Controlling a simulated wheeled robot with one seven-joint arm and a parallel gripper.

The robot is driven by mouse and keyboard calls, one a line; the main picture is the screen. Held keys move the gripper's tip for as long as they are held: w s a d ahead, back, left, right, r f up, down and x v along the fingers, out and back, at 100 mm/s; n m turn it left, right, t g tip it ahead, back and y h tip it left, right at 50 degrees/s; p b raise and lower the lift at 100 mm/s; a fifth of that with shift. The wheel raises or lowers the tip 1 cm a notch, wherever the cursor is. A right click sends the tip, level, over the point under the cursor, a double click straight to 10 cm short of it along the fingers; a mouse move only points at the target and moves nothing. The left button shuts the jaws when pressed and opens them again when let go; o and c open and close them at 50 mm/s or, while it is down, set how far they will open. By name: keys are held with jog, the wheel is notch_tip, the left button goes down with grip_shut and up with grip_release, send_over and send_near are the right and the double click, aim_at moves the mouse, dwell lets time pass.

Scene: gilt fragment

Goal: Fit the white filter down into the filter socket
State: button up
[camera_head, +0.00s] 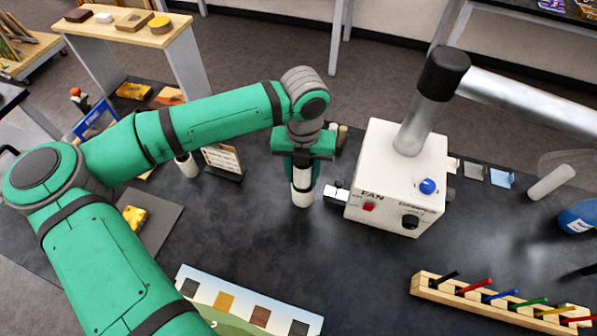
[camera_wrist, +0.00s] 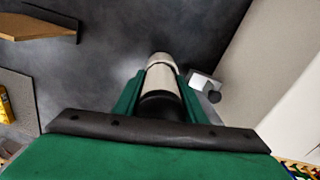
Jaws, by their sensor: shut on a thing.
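My gripper (camera_head: 302,180) points down near the middle of the black bench, left of the white fan box (camera_head: 385,165). It is shut on a white cylinder, the white filter (camera_head: 302,198), which also shows between the fingers in the wrist view (camera_wrist: 161,77). The filter looks roughly upright; whether its lower end touches the bench I cannot tell. A small white fitting with a dark part (camera_head: 334,196), which may be the filter socket, juts from the box's left side. It shows right of the filter in the wrist view (camera_wrist: 204,84). The filter is beside it, apart.
The fan box carries a metal duct (camera_head: 520,98), a red switch and knobs. A wooden rack of coloured pens (camera_head: 500,298) is at the lower right. A colour chart (camera_head: 240,304) lies in front. Another white cylinder (camera_head: 188,166) stands left, by a small sign (camera_head: 222,160).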

jog(key=shift+d+f, duration=0.1)
jog(key=shift+d, duration=0.15)
jog(key=o, duration=1.1)
jog(key=shift+c, duration=0.2)
jog(key=shift+s+a, duration=0.1)
